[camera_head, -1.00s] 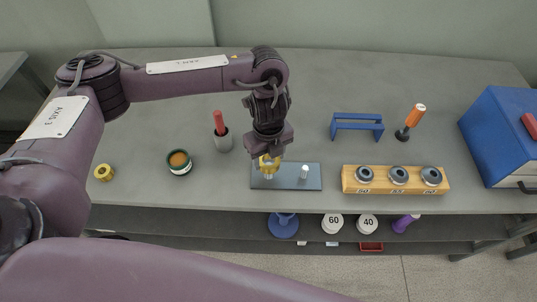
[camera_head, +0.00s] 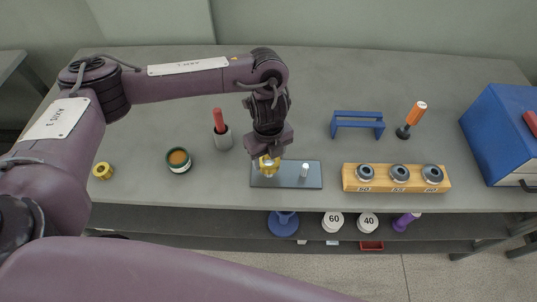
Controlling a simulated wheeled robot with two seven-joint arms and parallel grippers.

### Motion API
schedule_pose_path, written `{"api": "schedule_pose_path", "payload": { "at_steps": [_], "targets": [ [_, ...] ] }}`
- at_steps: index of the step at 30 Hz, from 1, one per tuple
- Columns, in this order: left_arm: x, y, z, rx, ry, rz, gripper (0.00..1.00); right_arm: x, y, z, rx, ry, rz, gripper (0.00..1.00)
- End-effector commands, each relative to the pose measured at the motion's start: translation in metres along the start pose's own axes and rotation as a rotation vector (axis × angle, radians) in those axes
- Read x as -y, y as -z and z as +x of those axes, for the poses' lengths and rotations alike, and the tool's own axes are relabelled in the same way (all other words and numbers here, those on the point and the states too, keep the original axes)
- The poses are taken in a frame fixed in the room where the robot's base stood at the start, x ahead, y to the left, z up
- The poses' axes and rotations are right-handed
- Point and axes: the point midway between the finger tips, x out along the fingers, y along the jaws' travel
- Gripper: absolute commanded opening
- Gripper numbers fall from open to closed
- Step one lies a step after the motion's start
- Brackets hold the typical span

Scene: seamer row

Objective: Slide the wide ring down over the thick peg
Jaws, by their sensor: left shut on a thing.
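My left gripper (camera_head: 269,161) is over the left half of a flat blue-grey plate (camera_head: 288,183) near the front of the bench. It points down and is shut on a yellow thing, which I take to be the wide ring (camera_head: 268,162); its outline is small and partly covered by the fingers. A pale upright form just under it seems to be the thick peg (camera_head: 268,173), mostly hidden. I cannot tell whether the ring is around the peg or just above it. A thinner white peg (camera_head: 304,170) stands bare on the right of the plate. My right gripper is not in view.
A yellow ring-like piece (camera_head: 103,171), a green-rimmed tin (camera_head: 179,161) and a grey cup with a red handle (camera_head: 222,137) stand left. Right are a wooden block (camera_head: 376,186) with three grey rings, a blue stand (camera_head: 357,124), an orange-handled tool (camera_head: 415,113) and a blue box (camera_head: 503,135).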

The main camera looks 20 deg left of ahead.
Motion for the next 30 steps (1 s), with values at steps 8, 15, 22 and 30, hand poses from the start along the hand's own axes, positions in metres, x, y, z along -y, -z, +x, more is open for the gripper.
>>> {"api": "schedule_pose_path", "payload": {
  "at_steps": [8, 15, 22, 30],
  "targets": [
    [0.0, 0.0, 0.008, 0.0, 0.001, 0.0, 0.29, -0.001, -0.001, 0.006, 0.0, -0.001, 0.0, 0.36],
    [0.0, 0.0, 0.014, 0.0, 0.001, 0.0, 0.29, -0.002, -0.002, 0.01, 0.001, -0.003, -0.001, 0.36],
    [0.0, 0.0, 0.019, 0.001, 0.001, 0.0, 0.29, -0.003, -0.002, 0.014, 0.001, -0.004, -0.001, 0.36],
    [0.001, 0.0, 0.026, 0.001, 0.001, 0.0, 0.29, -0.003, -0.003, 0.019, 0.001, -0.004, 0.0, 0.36]
  ]
}}
